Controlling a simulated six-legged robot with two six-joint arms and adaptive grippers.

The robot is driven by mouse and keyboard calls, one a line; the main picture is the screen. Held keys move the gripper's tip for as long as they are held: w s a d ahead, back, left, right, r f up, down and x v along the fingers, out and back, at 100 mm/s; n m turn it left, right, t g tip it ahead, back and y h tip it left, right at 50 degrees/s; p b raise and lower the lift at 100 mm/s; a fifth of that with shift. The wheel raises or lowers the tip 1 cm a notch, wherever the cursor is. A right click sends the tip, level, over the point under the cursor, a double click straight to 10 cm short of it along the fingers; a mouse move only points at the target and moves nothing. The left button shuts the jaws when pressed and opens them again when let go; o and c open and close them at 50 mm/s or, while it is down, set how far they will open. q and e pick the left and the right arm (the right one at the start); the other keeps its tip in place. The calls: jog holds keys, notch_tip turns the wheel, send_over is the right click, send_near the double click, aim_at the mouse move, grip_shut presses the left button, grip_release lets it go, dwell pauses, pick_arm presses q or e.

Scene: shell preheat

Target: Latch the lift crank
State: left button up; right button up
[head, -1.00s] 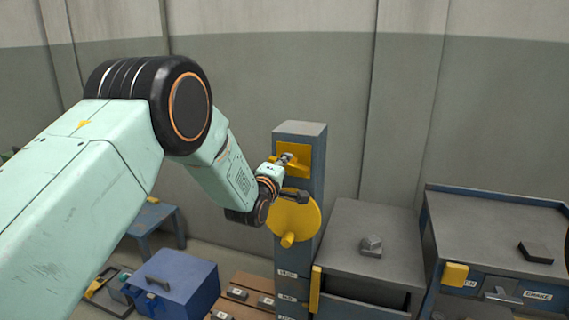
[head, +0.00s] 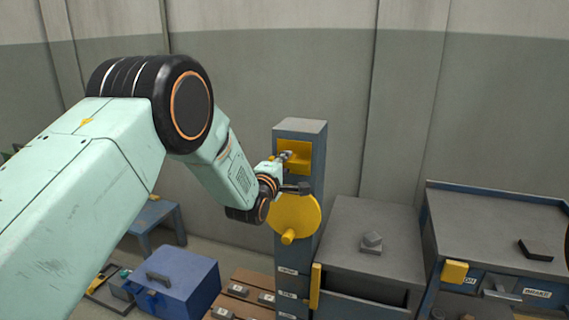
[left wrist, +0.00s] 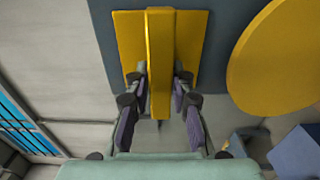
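A yellow latch plate (head: 300,152) sits near the top of a blue-grey post (head: 314,190). A yellow bar (left wrist: 160,50) stands out from the plate in the left wrist view. My left gripper (head: 285,156) is at the plate; in the left wrist view its fingers (left wrist: 160,78) are apart, one on each side of the bar. A narrow gap seems to show on both sides; contact is unclear. The round yellow crank disc (head: 298,212) with its yellow knob (head: 288,237) is below the plate, and right of the bar in the wrist view. My right gripper is not in view.
A grey-topped cabinet (head: 345,225) stands right of the post with a small grey block (head: 371,242). A workbench (head: 480,212) is farther right. A blue box (head: 180,280) and a wooden pallet (head: 245,280) are low on the left. A wall stands behind.

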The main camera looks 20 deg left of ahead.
pick_arm(q)
jog(key=o, duration=0.4)
jog(key=shift+c, duration=0.2)
jog(key=shift+s, duration=0.15)
jog(key=s, duration=1.1)
jog(key=shift+s+a, duration=0.15)
jog(key=shift+s, duration=0.25)
